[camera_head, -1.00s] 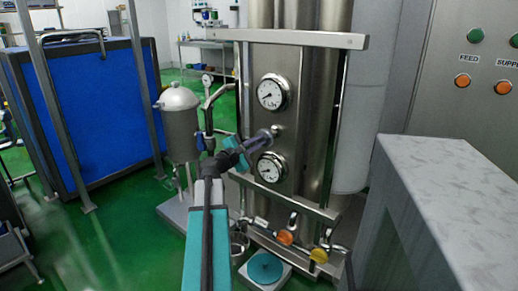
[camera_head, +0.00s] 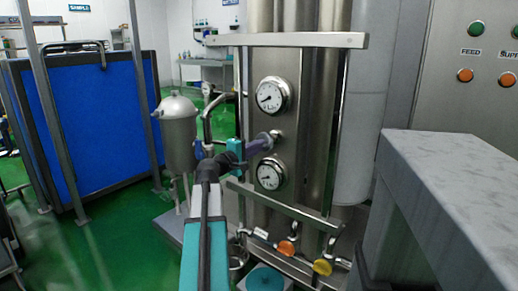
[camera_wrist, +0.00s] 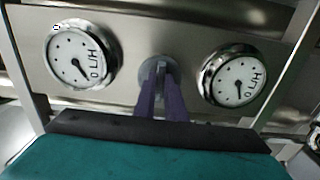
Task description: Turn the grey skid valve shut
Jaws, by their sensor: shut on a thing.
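The grey valve (camera_head: 276,135) sits on the steel skid's front panel, between two round white dial gauges. In the wrist view, its round grey base (camera_wrist: 146,68) shows behind the fingertips. My gripper (camera_head: 269,142) reaches it from the left, with its purple fingers close together. In the wrist view the fingers (camera_wrist: 160,78) point straight at the valve and are shut on its handle. The fingers cover most of the handle, so its exact angle is hard to read.
The upper gauge (camera_head: 273,96) and lower gauge (camera_head: 270,173) are close to my gripper. An orange handle (camera_head: 287,248) and a yellow handle (camera_head: 322,267) sit low on the skid. A steel vessel (camera_head: 177,135) stands left. A grey-topped block (camera_head: 450,185) stands right.

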